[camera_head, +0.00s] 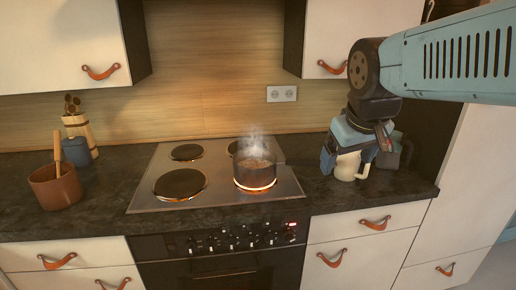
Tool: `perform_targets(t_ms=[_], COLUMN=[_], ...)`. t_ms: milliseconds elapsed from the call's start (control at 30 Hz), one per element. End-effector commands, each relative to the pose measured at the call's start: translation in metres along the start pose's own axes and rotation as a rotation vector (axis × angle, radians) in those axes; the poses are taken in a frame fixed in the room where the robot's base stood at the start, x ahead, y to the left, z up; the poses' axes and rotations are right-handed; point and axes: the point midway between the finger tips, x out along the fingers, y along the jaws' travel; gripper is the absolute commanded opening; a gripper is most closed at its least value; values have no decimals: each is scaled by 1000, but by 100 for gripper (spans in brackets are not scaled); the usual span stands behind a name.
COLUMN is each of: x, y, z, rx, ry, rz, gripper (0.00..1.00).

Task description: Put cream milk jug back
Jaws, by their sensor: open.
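The cream milk jug (346,169) stands upright on the dark worktop, to the right of the hob. Its handle points right. My gripper (356,158) is down at the jug from above, with its fingers open and parts of it on either side of the jug. It hides the jug's top. I cannot tell whether a finger touches the jug.
A steaming pot (254,176) sits on a glowing plate of the hob (219,184). A brown pot (55,187) with a wooden handle, a blue-grey jar (75,151) and a utensil holder (78,127) stand at left. Worktop (335,194) in front of the jug is clear.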

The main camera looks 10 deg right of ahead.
Motion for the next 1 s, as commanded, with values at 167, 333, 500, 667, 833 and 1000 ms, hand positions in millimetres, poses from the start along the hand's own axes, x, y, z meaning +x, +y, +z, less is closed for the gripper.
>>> perform_targets(t_ms=[167,333,500,667,833,1000], x=[-7,-8,-8,-8,-7,-7], y=[-6,-6,-6,-6,-6,-6], z=[16,19,19,19,19,19], rx=[124,159,158,157,157,156], ry=[52,60,60,60,60,60], rz=[-71,-90,-89,-88,-88,-87], gripper=[88,88,88,88,85,69])
